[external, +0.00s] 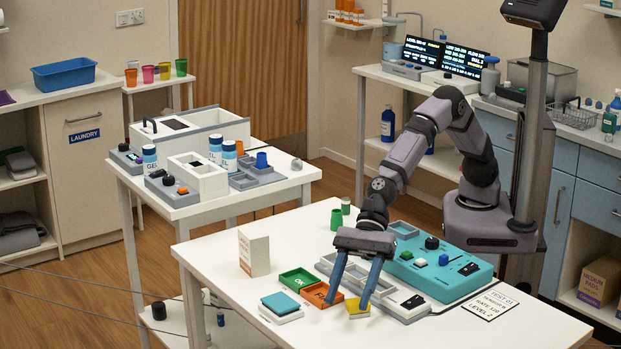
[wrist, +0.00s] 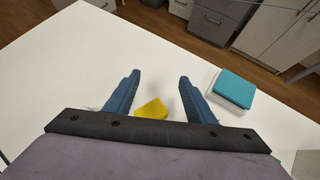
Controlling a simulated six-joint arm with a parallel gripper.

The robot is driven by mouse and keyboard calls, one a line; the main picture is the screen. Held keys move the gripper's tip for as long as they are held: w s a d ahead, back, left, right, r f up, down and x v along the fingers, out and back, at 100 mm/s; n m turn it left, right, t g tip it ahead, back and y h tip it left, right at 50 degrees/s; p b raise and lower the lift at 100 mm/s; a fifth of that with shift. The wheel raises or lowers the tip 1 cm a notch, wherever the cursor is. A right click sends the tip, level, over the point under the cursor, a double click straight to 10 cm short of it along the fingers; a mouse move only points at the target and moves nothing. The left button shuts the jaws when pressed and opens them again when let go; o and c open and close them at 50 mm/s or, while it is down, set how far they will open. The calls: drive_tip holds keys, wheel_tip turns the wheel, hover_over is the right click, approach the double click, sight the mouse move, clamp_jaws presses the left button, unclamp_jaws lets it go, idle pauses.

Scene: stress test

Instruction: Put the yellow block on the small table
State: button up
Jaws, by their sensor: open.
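The yellow block (external: 357,309) lies on the white worktable near its front edge. My gripper (external: 350,304) points down over it with its blue fingers spread apart. In the wrist view the yellow block (wrist: 152,109) shows between the two fingers of my gripper (wrist: 160,77), nearer the left one, and nothing is gripped. Whether a finger touches it I cannot tell. A white side table (external: 240,198) stands left of the worktable, and a smaller stand (external: 155,85) with coloured cups is at the back left. Which one is the small table is unclear.
A teal-topped white block (external: 281,304), green tray (external: 297,280) and orange tray (external: 318,294) lie left of my gripper. A teal control box (external: 440,268) is to the right. A standing card (external: 254,253) is further left. The side table holds bottles and boxes.

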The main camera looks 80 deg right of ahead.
sight(395, 297)
drive_tip(key=s+m+t, duration=0.1)
drive_tip(key=s+m+t+h, duration=0.1)
drive_tip(key=s+m+t, duration=0.1)
drive_tip(key=s+m+t+h, duration=0.1)
drive_tip(key=shift+s+r+m+t+p, duration=0.15)
drive_tip(key=shift+r+m+t+p, duration=0.15)
drive_tip(key=s+d+r+m+t+h, duration=0.1)
drive_tip(key=s+d+r+m+t, duration=0.1)
drive_tip(key=s+d+r+m+t+h, duration=0.2)
drive_tip(key=s+d+r+m+t, duration=0.1)
drive_tip(key=shift+s+d+p, duration=0.3)
drive_tip(key=shift+s, duration=0.05)
wheel_tip(395, 297, down, 6)
drive_tip(key=shift+w+d+f, duration=0.1)
drive_tip(key=shift+w+d, duration=0.05)
drive_tip(key=shift+r+p+x, duration=0.2)
drive_tip(key=shift+p+x, duration=0.9)
drive_tip(key=shift+x, duration=2.55)
drive_tip(key=shift+w, duration=0.1)
drive_tip(key=c, duration=1.2)
drive_tip(key=shift+r, duration=0.1)
